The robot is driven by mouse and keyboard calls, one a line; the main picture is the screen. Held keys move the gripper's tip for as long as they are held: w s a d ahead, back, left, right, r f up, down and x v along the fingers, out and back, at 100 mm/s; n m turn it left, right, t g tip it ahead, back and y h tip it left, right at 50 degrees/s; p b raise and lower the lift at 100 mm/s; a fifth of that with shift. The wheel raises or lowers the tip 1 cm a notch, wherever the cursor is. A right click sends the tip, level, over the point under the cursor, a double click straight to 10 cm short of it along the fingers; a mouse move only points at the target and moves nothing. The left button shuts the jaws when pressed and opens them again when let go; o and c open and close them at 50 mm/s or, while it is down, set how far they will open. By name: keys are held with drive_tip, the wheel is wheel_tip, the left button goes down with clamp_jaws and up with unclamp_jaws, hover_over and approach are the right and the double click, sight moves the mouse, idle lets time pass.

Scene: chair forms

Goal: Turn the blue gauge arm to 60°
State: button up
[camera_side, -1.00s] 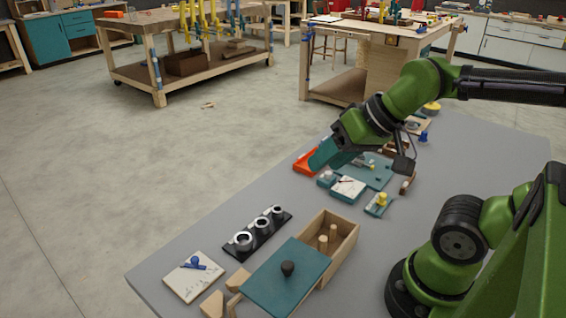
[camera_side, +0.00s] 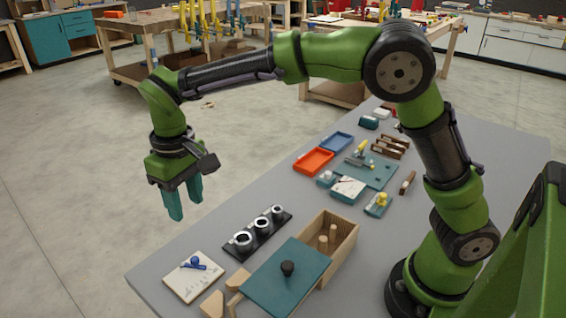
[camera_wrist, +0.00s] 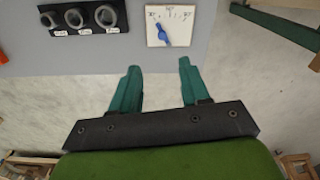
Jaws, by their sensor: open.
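The blue gauge arm (camera_side: 194,263) lies on a white gauge board (camera_side: 180,286) at the near left corner of the grey table. In the wrist view the blue gauge arm (camera_wrist: 166,36) points up and slightly left on the board (camera_wrist: 187,36), towards the left part of the printed scale; the small labels are hard to read. My gripper (camera_side: 185,207) is high above the table's left edge, above and apart from the board. Its teal fingers, also in the wrist view (camera_wrist: 158,66), are spread and empty.
A black rack with several rings (camera_side: 243,252) stands beside the board. A wooden box (camera_side: 350,243) with a teal sliding lid (camera_side: 265,282) and wooden blocks (camera_side: 212,304) are nearby. An orange tray (camera_side: 314,160) and a blue tray (camera_side: 338,141) lie farther back.

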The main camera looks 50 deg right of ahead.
sight(194, 259)
drive_tip(key=f, duration=1)
drive_tip(key=w+a+f, duration=0.1)
drive_tip(key=f, duration=0.4)
drive_tip(key=shift+c, duration=0.2)
clamp_jaws()
